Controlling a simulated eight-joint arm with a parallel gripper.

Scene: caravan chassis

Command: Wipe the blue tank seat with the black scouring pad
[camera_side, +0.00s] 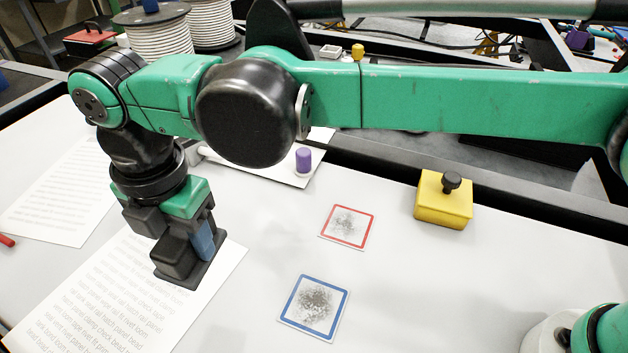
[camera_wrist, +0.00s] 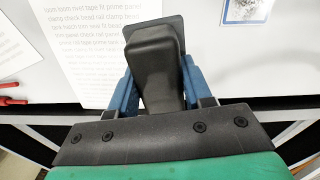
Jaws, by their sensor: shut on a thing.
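My gripper (camera_side: 188,245) is shut on the black scouring pad (camera_side: 207,272). It grips the pad by its thick black handle. In the wrist view, the blue fingers of my gripper (camera_wrist: 160,92) sit on either side of the handle, and the pad's flat base (camera_wrist: 176,27) shows beyond it. The pad is over the right edge of a printed sheet; I cannot tell whether it touches it. The blue tank seat (camera_side: 313,307), a white square with a blue border and dark grey specks, lies to the right of the pad. Part of it shows at the wrist view's top right (camera_wrist: 246,10).
A red-bordered speckled square (camera_side: 347,227) lies behind the blue one. A yellow block (camera_side: 443,204) with a black knob stands further right. A purple cylinder (camera_side: 303,160) stands at the back. Printed sheets (camera_side: 95,295) lie at left. White table between pad and blue square is clear.

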